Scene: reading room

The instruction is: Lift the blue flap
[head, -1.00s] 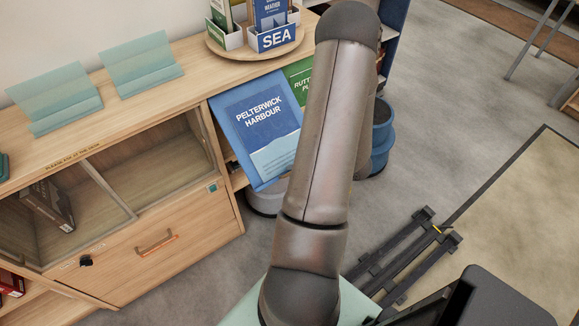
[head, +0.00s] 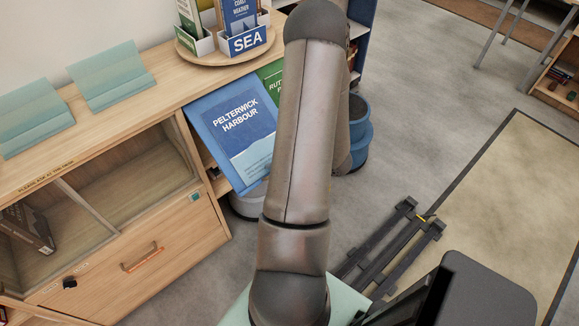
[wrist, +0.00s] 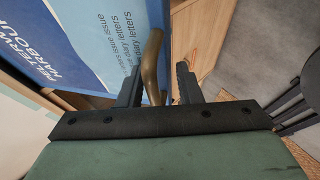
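The blue flap (head: 202,117) is a tilted panel at the right end of the wooden cabinet, with a "Pelterwick Harbour" sheet on its face. In the wrist view the flap (wrist: 72,12) fills the upper left. A curved bronze handle (wrist: 151,62) stands out by the flap's lower edge. My gripper (wrist: 160,84) is open, with its two dark fingers apart and the handle showing between them. I cannot tell whether a finger touches it. In the head view my arm hides the gripper and the flap's right side.
A green panel (head: 271,78) is beside the flap, partly behind my arm. A round wooden tray (head: 222,54) with book boxes stands on the cabinet top. A blue round bin (head: 360,135) stands right of my arm. Open grey floor (head: 440,100) lies further right.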

